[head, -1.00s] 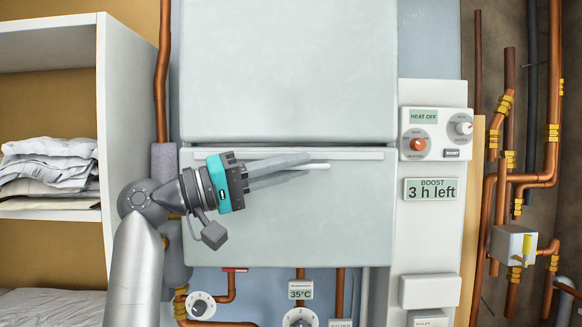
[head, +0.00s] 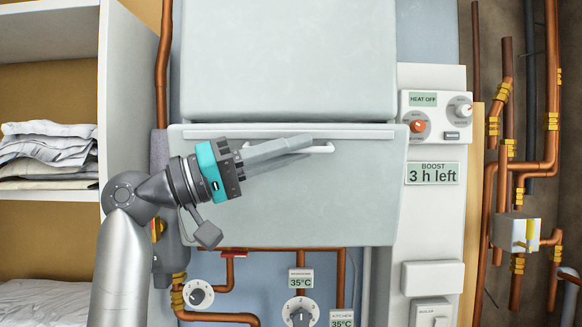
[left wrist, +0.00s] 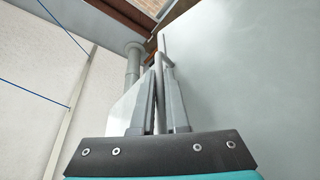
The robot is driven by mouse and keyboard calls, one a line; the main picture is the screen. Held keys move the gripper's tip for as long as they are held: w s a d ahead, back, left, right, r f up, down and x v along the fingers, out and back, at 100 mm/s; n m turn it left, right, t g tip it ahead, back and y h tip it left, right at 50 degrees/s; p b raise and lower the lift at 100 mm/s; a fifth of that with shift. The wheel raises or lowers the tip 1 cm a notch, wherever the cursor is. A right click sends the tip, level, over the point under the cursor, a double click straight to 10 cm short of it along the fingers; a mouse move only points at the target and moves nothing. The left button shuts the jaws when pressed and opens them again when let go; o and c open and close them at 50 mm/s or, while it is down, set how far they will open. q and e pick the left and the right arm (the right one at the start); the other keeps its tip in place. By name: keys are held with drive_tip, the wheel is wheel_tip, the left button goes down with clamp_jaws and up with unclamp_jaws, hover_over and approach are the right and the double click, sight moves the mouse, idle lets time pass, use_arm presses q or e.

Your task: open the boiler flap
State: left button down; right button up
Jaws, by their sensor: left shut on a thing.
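The boiler flap (head: 300,200) is a pale grey panel below the fixed upper boiler casing (head: 290,55). Its top edge stands out from the casing and it looks tilted towards me. In the left wrist view the fingers (left wrist: 160,105) close around the bar, beside the pale panel face. My right gripper is in neither view.
A control panel (head: 437,117) and a boost display (head: 432,173) are on the right, beside copper pipes (head: 489,210). Dials (head: 300,312) and more pipes sit below the flap. A white shelf with folded linen (head: 48,155) stands at the left.

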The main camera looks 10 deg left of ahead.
use_arm(q)
drive_tip(key=s+d+f+m+g+h+b, duration=0.1)
drive_tip(key=s+f+m+g+b, duration=0.1)
drive_tip(key=s+f+m+b, duration=0.2)
drive_tip(key=s+d+f+m+g+h+b, duration=0.1)
drive_tip(key=s+f+m+b, duration=0.4)
drive_tip(key=f+b, duration=0.5)
drive_tip(key=shift+s+m+g+h+b, duration=0.2)
drive_tip(key=shift+m+g+h+b, duration=0.65)
drive_tip(key=shift+b, duration=1.9)
drive_tip(key=shift+m+y, duration=0.25)
drive_tip(key=shift+m, duration=0.1)
drive_tip(key=c, duration=0.9)
unclamp_jaws()
drive_tip(key=shift+a, duration=0.1)
